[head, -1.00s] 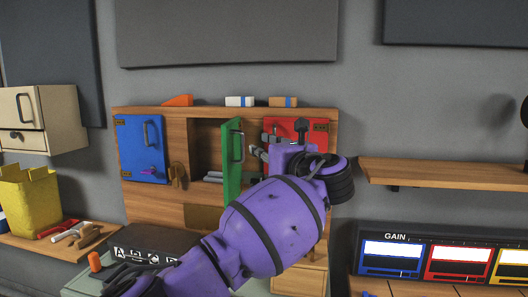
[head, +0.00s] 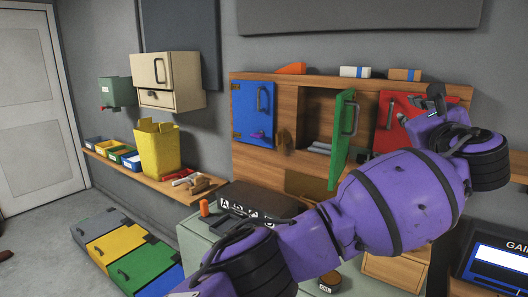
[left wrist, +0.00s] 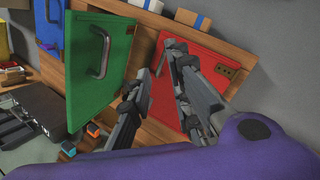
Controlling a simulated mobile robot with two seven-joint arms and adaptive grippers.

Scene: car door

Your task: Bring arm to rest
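My left gripper (left wrist: 154,78) is open and empty in the left wrist view, its two grey fingers apart in front of the red door (left wrist: 192,78). I cannot tell whether a finger touches that door's handle. In the head view my purple left arm crosses the lower right and hides most of the gripper. The red door (head: 398,122) is partly hidden behind it. The green door (head: 342,140) of the wooden cabinet (head: 300,82) stands swung open, and nothing is held on its handle. The blue door (head: 253,115) is shut. My right gripper is not in view.
A wooden shelf (head: 118,160) at the left holds a yellow bin (head: 158,152) and tools. Coloured boxes (head: 115,245) lie on the floor. A black case (head: 250,200) sits below the cabinet. Small blocks (head: 355,72) lie on the cabinet top. Open floor shows at the far left.

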